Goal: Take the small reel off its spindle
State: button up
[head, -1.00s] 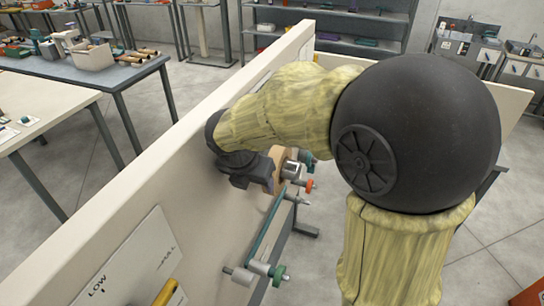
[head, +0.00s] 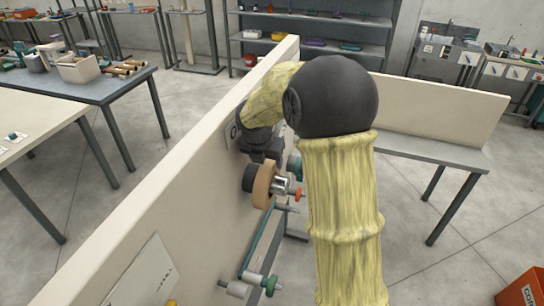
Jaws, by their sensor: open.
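A reel-like part with a dark drum and a tan disc (head: 264,186) is mounted on the upright cream panel (head: 185,200). It appears to be the small reel. A silver metal hub or spindle end (head: 281,186) sticks out of its right face. My gripper (head: 263,156) is open, just above and behind the reel, close to the panel. My gripper and arm partly cover that area. I cannot see anything between the jaws, and I cannot tell whether a finger touches the reel.
An orange knob (head: 299,194) and a teal part (head: 294,168) sit right beside the hub. Below, a teal bar runs down to a crank with a green knob (head: 270,286). A grey table (head: 430,150) stands behind at right.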

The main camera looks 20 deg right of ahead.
jog(key=shift+w+d+r+p, duration=0.1)
jog(key=shift+w+d+p, duration=0.2)
jog(key=shift+w+d, duration=0.25)
jog(key=shift+w+d+r+p, duration=0.1)
jog(key=shift+w+d+p, duration=0.2)
jog(key=shift+w, duration=0.4)
jog(key=x, duration=0.5)
jog(key=shift+w+f+p, duration=0.1)
jog(key=shift+f+p, duration=0.1)
jog(key=shift+p, duration=0.2)
grip_shut()
jog(key=shift+d, duration=0.1)
